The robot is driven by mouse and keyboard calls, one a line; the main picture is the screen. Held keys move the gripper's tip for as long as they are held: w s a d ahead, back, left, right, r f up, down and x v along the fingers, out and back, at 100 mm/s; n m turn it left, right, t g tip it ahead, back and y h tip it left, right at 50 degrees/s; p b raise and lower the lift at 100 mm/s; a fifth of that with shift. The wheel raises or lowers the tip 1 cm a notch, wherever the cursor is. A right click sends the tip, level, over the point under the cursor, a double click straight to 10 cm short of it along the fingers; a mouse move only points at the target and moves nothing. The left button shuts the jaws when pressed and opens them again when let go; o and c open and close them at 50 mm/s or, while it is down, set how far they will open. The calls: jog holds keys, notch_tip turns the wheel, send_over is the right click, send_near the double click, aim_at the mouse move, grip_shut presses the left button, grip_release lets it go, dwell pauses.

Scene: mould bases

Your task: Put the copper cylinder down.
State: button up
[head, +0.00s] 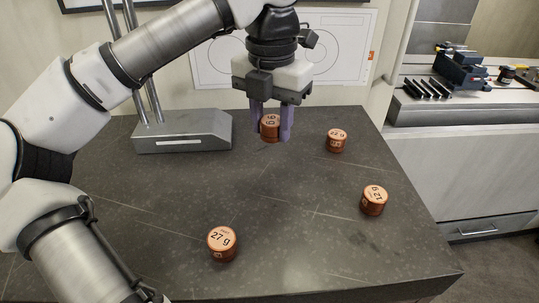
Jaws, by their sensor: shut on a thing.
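My gripper (271,122) points down at the far part of the dark table (300,230), its purple fingers on either side of a copper cylinder (270,129). The gripper is shut on this cylinder, which is upright with a printed top, partly hidden by the fingers. Whether its base touches the table cannot be told. Three other copper cylinders stand on the table: one marked 22 g (337,140) just right of the gripper, one marked 12 g (374,200) near the right edge, and one marked 27 g (222,243) at the front.
A grey stand base (182,132) with two upright rods is at the back left of the table. A drawing sheet (340,48) hangs on the wall behind. A bench with a blue vise (461,69) is at the right. The table's middle is clear.

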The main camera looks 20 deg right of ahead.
aim_at(271, 121)
jog(key=shift+f+p, duration=0.4)
jog(key=shift+f, duration=3.4)
jog(key=shift+f, duration=0.1)
jog(key=o, duration=1.2)
notch_tip(271, 121, up, 12)
jog(key=shift+r+b, duration=0.15)
jog(key=shift+b, duration=0.5)
